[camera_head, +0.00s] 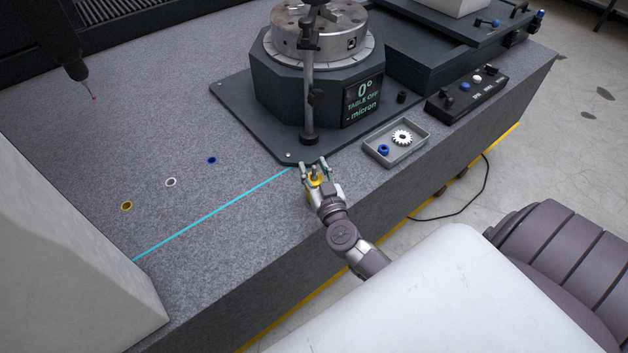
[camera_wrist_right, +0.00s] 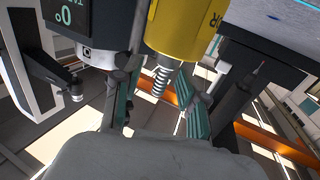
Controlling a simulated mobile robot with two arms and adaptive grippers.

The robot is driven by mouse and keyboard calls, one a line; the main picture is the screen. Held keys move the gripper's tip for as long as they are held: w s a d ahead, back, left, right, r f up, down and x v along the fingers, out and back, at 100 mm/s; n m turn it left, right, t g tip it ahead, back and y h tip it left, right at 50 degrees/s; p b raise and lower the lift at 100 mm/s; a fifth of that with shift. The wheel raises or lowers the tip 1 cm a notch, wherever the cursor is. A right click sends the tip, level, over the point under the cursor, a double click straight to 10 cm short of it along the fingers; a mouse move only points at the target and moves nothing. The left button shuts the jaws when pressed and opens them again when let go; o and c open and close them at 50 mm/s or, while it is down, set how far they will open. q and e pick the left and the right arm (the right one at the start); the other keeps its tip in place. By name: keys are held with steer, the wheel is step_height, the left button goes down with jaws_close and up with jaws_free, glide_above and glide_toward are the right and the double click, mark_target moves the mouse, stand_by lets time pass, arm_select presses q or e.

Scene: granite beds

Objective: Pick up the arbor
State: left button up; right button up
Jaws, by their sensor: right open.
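The arbor appears to be the yellow cylinder (camera_head: 316,181) with a grey threaded stud, close to the granite bed's front edge. In the right wrist view the yellow body (camera_wrist_right: 186,28) fills the top middle, with its stud pointing down between my fingers. My right gripper (camera_head: 314,166) is open around the arbor, one finger on each side. In the wrist view both teal-padded fingers (camera_wrist_right: 158,95) stand apart from the stud. My gripper partly hides the arbor in the head view. My left gripper is not in view.
A rotary table (camera_head: 315,75) on a dark base plate, with a post in front, stands just behind my right gripper. A grey tray (camera_head: 419,146) holds a white gear and a blue part. A control box (camera_head: 467,93) lies right. Open granite with small rings (camera_head: 170,182) lies left.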

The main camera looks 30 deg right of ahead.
jaws_close()
steer(key=shift+r, duration=0.2)
stand_by(0.4)
